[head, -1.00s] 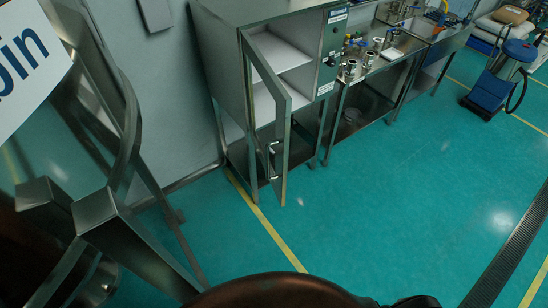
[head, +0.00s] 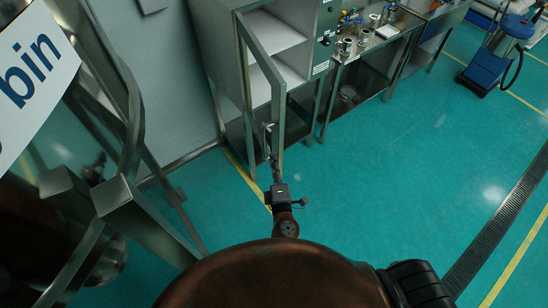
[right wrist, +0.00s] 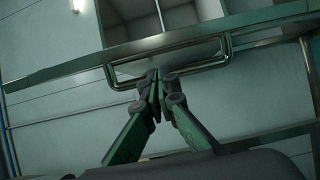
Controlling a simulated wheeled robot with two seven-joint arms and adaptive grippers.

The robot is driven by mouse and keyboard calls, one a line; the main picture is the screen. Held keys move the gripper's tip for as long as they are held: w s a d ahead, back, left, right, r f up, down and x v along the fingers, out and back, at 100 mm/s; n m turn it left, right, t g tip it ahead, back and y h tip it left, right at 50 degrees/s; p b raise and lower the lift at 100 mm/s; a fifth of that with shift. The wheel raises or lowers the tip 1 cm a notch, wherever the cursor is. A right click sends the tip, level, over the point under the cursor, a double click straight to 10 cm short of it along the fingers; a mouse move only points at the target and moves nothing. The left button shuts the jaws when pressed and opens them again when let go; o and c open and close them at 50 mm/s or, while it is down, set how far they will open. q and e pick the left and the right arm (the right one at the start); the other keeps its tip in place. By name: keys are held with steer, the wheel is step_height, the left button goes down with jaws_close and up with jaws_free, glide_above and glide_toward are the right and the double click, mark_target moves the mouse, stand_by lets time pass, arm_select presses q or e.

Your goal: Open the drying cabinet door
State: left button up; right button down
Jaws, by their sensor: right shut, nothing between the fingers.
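The drying cabinet (head: 215,50) is a grey metal unit against the wall in the head view. Its framed door (head: 279,105) stands partly open, swung out toward me, with pale shelves showing behind it. The door's handle (head: 267,138) is a metal bar; it spans the right wrist view (right wrist: 229,62). My right gripper (head: 273,168) is in front of the door near the handle. In the right wrist view its fingers (right wrist: 157,75) are shut and empty, tips overlapping the handle's bar. I cannot tell whether they touch it. My left gripper is out of view.
A metal bench (head: 388,45) with several fittings stands right of the cabinet. A blue wheeled machine (head: 497,60) is at the far right. A metal frame with a "bin" sign (head: 35,75) is close on the left. The green floor (head: 390,170) is clear.

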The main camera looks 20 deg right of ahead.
steer(key=w+d+p, duration=0.1)
steer(key=w, duration=0.6)
steer(key=shift+w+p, duration=0.3)
steer(key=shift+w, duration=0.05)
steer(key=shift+d, duration=0.15)
